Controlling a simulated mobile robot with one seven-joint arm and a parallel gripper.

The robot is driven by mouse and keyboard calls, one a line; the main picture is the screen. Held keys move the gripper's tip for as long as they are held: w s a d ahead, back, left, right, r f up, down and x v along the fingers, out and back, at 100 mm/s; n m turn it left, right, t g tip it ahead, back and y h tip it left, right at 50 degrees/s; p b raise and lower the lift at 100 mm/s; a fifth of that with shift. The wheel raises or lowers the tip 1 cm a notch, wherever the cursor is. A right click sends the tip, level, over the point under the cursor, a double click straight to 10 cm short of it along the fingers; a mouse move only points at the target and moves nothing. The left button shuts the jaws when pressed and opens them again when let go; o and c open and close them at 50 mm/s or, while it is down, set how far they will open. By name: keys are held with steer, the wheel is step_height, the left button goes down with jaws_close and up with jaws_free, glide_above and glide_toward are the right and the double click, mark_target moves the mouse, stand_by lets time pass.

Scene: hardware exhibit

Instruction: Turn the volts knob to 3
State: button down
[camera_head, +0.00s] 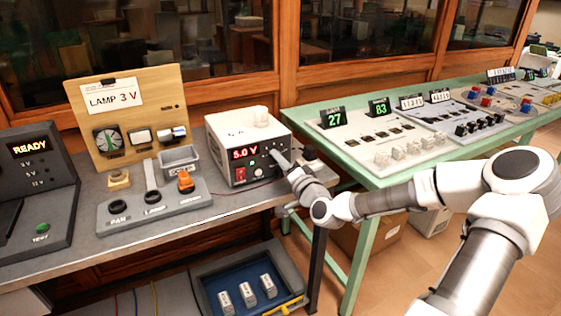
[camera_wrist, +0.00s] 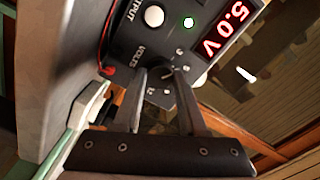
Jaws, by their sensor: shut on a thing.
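The white and dark power supply (camera_head: 222,138) stands at the right end of the grey bench, its red display (camera_head: 245,153) reading 5.0 V. The display also shows in the wrist view (camera_wrist: 229,27), turned on its side. My gripper (camera_head: 280,160) reaches the panel from the right and covers the volts knob in the head view. In the wrist view my gripper (camera_wrist: 160,73) has its fingers on either side of the dark volts knob (camera_wrist: 161,88), shut on it. The VOLTS label shows beside the left finger. The knob's pointer is hard to read.
A wooden board (camera_head: 152,100) with a "LAMP 3 V" card stands at the left. A grey control panel (camera_head: 155,205) and a grey bin (camera_head: 180,158) are left of the supply. A green table (camera_head: 340,150) with exhibits stands close on the right. A red lead (camera_wrist: 104,60) runs near the fingers.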

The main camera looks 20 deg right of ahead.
steer(key=shift+n, duration=2.2)
steer(key=shift+d, duration=0.1)
steer(key=shift+c, duration=2.3)
jaws_free()
steer(key=s+p, duration=1)
steer(key=s, duration=0.7)
steer(key=shift+s+d+p, duration=0.2)
steer(key=shift+d+p, duration=0.05)
steer(key=shift+p, duration=0.05)
